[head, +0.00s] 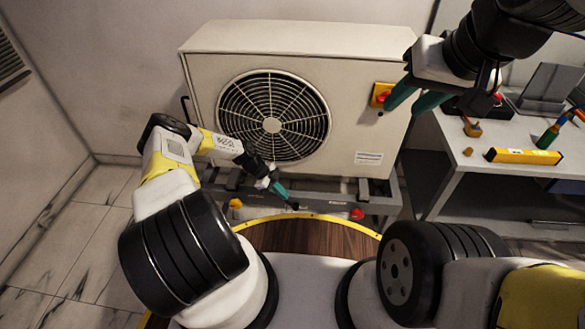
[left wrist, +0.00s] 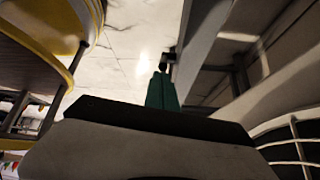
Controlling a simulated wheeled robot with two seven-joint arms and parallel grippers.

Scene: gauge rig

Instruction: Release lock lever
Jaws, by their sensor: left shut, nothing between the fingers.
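My left gripper (head: 282,191) reaches down in front of the outdoor fan unit (head: 345,95), at the grey rail (head: 330,196) under it. Its teal fingers are shut together with nothing between them; they also show in the left wrist view (left wrist: 162,90). A small dark part (head: 294,206) is right by the fingertips, and a dark piece (left wrist: 168,58) shows beyond them in the left wrist view. It may be the lock lever; I cannot tell whether the fingers touch it. My right gripper (head: 416,98) is open and empty in front of the unit's right side.
An orange knob (head: 235,203) and a red knob (head: 357,214) sit low along the rail. A yellow box with a red button (head: 382,95) is on the unit's right side. A grey workbench (head: 460,165) with a yellow level (head: 522,156) stands at right. Floor at left is clear.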

